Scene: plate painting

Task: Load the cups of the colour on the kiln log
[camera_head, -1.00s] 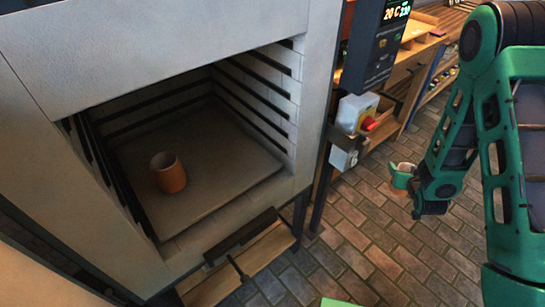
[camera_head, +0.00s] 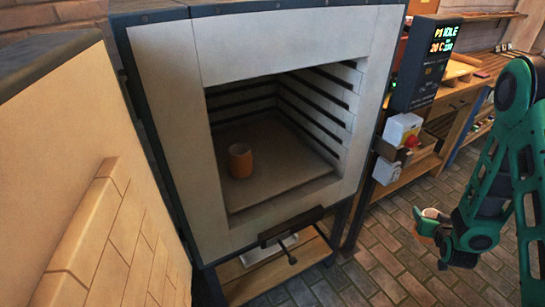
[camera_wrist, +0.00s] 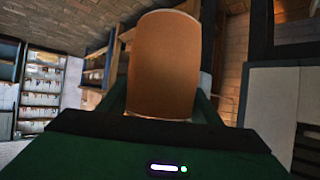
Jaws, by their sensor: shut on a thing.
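The kiln (camera_head: 360,75) stands open, its chamber facing me. One orange-brown cup (camera_head: 240,161) stands upright on the chamber floor (camera_head: 285,180), left of its middle. My gripper (camera_head: 428,222) is to the right of the kiln, outside it, above the brick floor. It is shut on a second orange-brown cup, which fills the middle of the wrist view (camera_wrist: 164,65) between the fingers. In the head view only a small part of this held cup shows. The kiln log is not readable in any view.
The open kiln door (camera_head: 120,230) with its brick lining stands at the left. A control panel (camera_head: 425,65) and a switch box with a red button (camera_head: 404,128) are right of the kiln. A wooden bench (camera_head: 450,105) is behind. Brick floor (camera_head: 370,275) lies clear in front.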

